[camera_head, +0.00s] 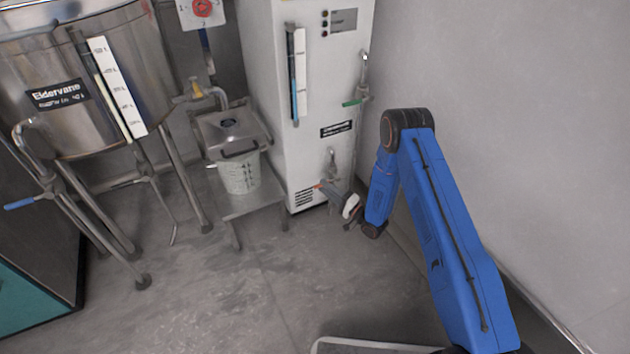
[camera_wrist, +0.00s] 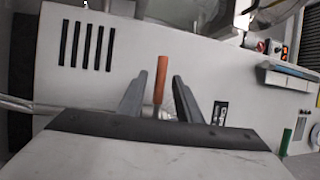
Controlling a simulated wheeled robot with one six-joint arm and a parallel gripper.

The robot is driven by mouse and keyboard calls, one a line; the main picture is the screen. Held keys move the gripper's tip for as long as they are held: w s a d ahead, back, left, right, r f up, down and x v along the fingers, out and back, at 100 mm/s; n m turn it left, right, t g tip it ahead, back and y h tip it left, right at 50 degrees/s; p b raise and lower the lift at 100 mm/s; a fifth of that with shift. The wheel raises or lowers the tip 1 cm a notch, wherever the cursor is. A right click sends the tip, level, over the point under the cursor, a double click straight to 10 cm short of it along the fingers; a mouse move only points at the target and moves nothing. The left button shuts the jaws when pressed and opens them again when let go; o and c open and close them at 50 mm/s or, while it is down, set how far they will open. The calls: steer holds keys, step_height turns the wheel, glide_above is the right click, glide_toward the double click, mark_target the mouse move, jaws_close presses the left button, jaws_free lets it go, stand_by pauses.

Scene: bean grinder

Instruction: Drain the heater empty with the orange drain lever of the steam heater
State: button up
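The steam heater (camera_head: 310,150) is a tall white cabinet against the back wall, with a level gauge (camera_head: 295,75) on its front. Its orange drain lever shows as a small orange tip (camera_head: 318,186) low on the front, beside the vent slots. In the wrist view the orange drain lever (camera_wrist: 160,80) stands upright in the picture, between the two dark fingers. My gripper (camera_wrist: 160,84) is open, with a visible gap on each side of the lever. In the head view my gripper (camera_head: 329,190) is low at the heater's right front. The lever's base is partly hidden.
A green lever (camera_head: 352,102) is on the heater's right-hand pipe. A bucket (camera_head: 240,175) sits on a low stand (camera_head: 255,199) left of the heater. A steel kettle (camera_head: 75,70) on legs stands further left. The wall is close on the right; the floor in front is clear.

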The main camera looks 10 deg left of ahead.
steer(key=shift+x, duration=3.15)
steer(key=shift+c, duration=0.6)
jaws_close()
